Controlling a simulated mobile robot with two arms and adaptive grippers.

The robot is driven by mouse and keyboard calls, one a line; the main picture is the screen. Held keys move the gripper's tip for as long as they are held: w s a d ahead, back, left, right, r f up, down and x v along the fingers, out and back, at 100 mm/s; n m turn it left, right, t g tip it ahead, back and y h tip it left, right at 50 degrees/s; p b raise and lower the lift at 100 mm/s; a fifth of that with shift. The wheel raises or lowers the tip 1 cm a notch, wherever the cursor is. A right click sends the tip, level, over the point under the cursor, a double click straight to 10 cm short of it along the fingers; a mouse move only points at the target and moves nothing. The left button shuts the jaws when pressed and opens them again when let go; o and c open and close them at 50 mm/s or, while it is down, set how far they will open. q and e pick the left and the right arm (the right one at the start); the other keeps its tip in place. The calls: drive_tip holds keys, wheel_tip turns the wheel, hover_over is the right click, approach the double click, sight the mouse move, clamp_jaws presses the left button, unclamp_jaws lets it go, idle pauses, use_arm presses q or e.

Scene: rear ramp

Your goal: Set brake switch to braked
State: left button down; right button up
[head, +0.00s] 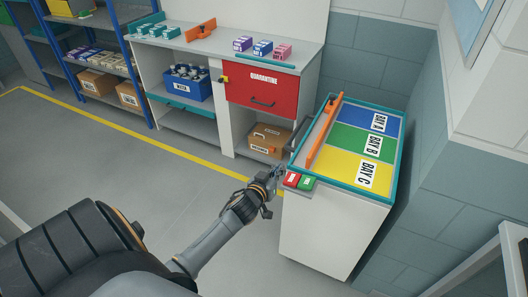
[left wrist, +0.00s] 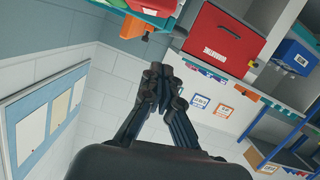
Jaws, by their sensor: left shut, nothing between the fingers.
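A red block (head: 291,180) and a green block (head: 307,184), each with a small white label too small to read, sit side by side at the front left corner of the white cart (head: 330,225). I cannot tell from the picture which one is the brake switch or how it is set. My left gripper (head: 279,172) is just left of the red block, close to the cart's corner; I cannot tell if it touches. In the left wrist view its fingers (left wrist: 161,78) are together and empty. My right gripper is out of view.
The cart top has a teal rim, blue, green and yellow bays, and an orange bar (head: 325,130). Behind it stands a workbench with a red QUARANTINE drawer (head: 262,85) and an open shelf holding a cardboard box (head: 268,139).

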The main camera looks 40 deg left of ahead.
use_arm(q)
drive_tip(key=v, duration=0.8)
drive_tip(key=shift+s+b, duration=0.4)
drive_tip(key=shift+b, duration=0.05)
drive_tip(key=shift+d+f, duration=0.1)
drive_tip(key=shift+f, duration=0.05)
